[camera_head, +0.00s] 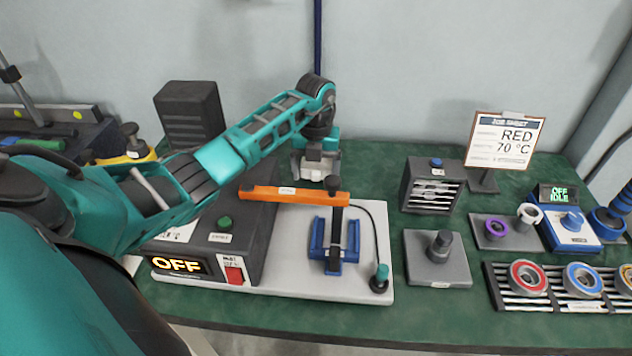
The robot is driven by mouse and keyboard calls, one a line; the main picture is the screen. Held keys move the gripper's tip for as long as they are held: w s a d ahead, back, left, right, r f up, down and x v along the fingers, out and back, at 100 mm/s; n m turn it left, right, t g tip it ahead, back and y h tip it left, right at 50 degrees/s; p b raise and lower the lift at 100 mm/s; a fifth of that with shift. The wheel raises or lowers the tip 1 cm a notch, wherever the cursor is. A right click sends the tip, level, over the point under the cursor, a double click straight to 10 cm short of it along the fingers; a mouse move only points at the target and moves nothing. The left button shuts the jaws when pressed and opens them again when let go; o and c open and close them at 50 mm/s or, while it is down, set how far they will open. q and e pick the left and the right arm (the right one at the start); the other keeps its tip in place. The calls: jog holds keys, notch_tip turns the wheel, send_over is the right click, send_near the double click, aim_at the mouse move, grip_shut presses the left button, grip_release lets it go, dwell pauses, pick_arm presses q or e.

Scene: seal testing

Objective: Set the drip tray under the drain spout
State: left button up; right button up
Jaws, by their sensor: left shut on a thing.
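I cannot pick out a drip tray or a drain spout for certain. My left gripper (316,168) points down just behind an orange bar (275,193) and a black knob (333,183). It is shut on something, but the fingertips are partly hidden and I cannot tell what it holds. The orange bar reaches right from the dark machine (215,240), whose display reads OFF. A blue cradle-like part (318,238) sits below the bar on the light grey base plate (365,220). My right gripper is not in view.
To the right stand a dark slatted box (433,187), a grey post on a plate (437,272), a job sheet reading RED 70 °C (505,140), a blue unit (572,238) and a rack of coloured rings (528,279). A tall dark block (190,115) stands behind the machine.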

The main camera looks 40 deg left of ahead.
aim_at(316, 180)
pick_arm(q)
jog(key=shift+f, duration=1.95)
jog(key=shift+f, duration=0.2)
jog(key=o, duration=0.9)
jog(key=shift+r, duration=0.1)
